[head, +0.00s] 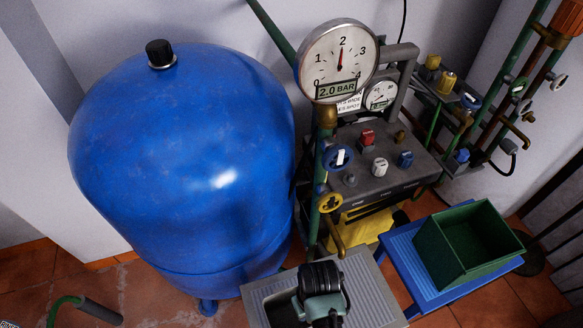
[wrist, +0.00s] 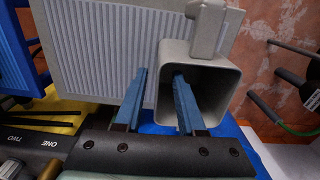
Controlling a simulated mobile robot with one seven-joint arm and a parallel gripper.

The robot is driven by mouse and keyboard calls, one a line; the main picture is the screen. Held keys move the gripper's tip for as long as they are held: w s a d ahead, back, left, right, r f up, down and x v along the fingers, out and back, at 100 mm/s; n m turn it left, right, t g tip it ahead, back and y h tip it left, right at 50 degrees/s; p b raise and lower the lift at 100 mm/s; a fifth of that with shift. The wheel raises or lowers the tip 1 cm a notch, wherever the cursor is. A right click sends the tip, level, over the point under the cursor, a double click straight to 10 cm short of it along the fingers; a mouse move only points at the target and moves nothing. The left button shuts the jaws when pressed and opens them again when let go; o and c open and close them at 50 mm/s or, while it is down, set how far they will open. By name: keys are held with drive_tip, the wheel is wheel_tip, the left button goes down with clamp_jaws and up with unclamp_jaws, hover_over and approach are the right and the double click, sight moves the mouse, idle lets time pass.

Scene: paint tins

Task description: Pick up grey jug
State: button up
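The grey jug (wrist: 228,92) is a square-mouthed container with a handle block at the upper side in the wrist view. Its open mouth faces the camera. My gripper (wrist: 158,75) has two blue fingers set apart. The right finger reaches into the jug's mouth and the left finger is outside, so the jug's left wall lies between them. A gap shows between the left finger and that wall. In the head view my gripper (head: 322,285) is over a grey ridged stand (head: 368,290), partly hiding it; a grey rim around a dark opening, likely the jug (head: 256,288), shows beside it.
A large blue tank (head: 180,160) stands close on the left. A gauge (head: 338,60) and a valve panel (head: 375,165) rise behind the stand. A green bin (head: 470,240) sits on a blue stand (head: 408,256) to the right. A hose end (head: 98,310) lies at lower left.

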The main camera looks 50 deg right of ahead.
wheel_tip(320, 180, down, 4)
drive_tip(key=shift+d+f+b, duration=0.15)
drive_tip(key=shift+f+b, duration=0.1)
drive_tip(key=shift+b, duration=0.3)
drive_tip(key=shift+c, duration=0.3)
clamp_jaws()
idle(0.8)
